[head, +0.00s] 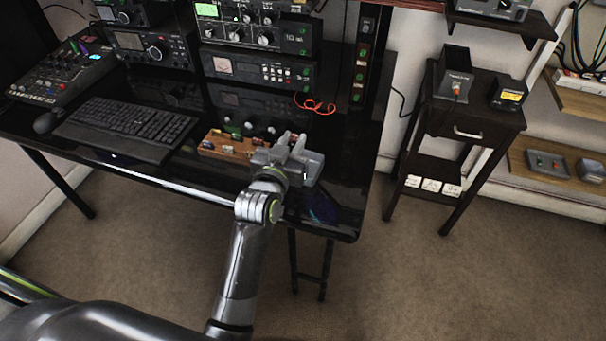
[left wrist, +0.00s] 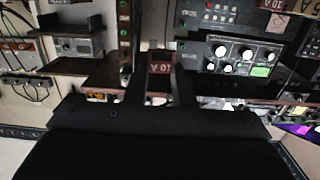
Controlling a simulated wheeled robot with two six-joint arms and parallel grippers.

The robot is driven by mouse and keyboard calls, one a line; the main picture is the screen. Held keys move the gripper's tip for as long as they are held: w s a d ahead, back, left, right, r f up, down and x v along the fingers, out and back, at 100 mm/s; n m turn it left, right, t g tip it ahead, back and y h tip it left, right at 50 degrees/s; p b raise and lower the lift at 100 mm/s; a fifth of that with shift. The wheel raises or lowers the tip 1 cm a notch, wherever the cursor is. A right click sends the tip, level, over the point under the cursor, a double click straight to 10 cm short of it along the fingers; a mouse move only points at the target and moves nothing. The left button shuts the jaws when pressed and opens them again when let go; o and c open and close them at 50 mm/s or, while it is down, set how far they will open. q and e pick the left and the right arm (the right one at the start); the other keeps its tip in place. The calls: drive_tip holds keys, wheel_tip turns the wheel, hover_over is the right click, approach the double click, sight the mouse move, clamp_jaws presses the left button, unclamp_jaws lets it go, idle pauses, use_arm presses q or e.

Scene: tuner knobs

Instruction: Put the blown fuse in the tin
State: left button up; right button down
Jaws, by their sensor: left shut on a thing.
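My left gripper (head: 291,145) is over the right part of the black desk, to the right of a wooden tray with small coloured pieces. In the head view the fuse is too small to make out between the fingers. Whether it is blown does not show. I cannot make out the tin in either view. My right gripper is not in view.
The tray (head: 205,149) lies in front of the radio rack. A keyboard (head: 130,128) and mouse (head: 47,122) are to the left. A small dark side table (head: 480,112) stands at right, with floor between.

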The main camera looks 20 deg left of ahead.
use_arm(q)
drive_tip(key=shift+f+b, duration=0.3)
drive_tip(key=shift+f, duration=0.15)
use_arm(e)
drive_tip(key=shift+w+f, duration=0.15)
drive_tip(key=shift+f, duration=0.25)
use_arm(q)
drive_tip(key=shift+o, duration=0.2)
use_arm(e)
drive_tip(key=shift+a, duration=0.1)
use_arm(q)
drive_tip(key=o, duration=1)
